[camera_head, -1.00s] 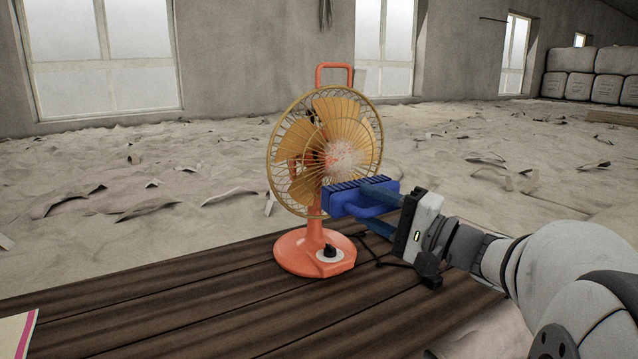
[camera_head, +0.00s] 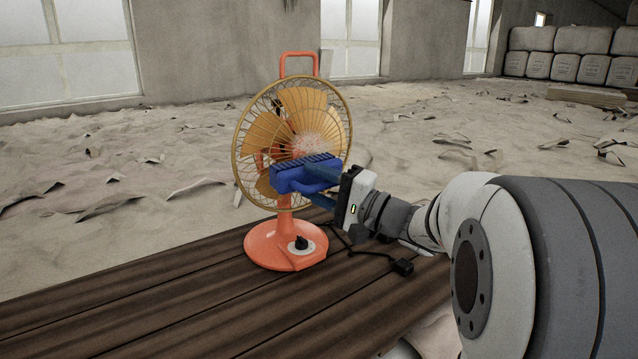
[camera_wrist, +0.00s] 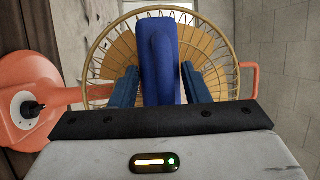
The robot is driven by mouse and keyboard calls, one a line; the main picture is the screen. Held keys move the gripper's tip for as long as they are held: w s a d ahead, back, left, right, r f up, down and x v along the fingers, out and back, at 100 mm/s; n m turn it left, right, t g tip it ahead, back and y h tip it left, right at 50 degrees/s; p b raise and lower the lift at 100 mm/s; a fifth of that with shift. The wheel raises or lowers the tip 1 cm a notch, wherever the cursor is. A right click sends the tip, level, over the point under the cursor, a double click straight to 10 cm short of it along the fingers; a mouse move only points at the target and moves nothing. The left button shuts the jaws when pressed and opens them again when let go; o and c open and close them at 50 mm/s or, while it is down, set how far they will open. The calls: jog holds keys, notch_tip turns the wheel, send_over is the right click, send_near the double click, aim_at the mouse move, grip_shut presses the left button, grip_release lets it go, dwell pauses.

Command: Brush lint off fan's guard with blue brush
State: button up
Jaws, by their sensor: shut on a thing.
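The fan (camera_head: 285,246) stands upright on the wooden platform, with an orange base and handle and a round yellow wire guard (camera_head: 238,150). Pale fuzzy lint (camera_head: 308,145) shows around the middle of the guard. My gripper (camera_head: 318,185) is shut on the blue brush (camera_head: 292,178), in front of the lower middle of the guard. In the wrist view the brush (camera_wrist: 160,65) sits between my two blue fingers, with the guard (camera_wrist: 228,50) behind it. The bristle side is turned away there, so I cannot tell whether it touches the guard.
The dark wooden platform (camera_head: 150,310) is bare to the left of the fan. A black cable with a plug (camera_head: 402,267) lies right of the base. Sandy ground with scattered scraps lies behind, and wrapped bales (camera_head: 565,66) are stacked at the back right.

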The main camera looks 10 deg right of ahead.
jog(key=shift+w+a+b, duration=0.2)
jog(key=shift+w+b, duration=0.05)
jog(key=shift+w, duration=0.2)
jog(key=shift+w+a+b, duration=0.2)
jog(key=shift+w+b, duration=0.05)
jog(key=shift+w, duration=0.2)
dwell(0.7)
jog(key=shift+d, duration=0.1)
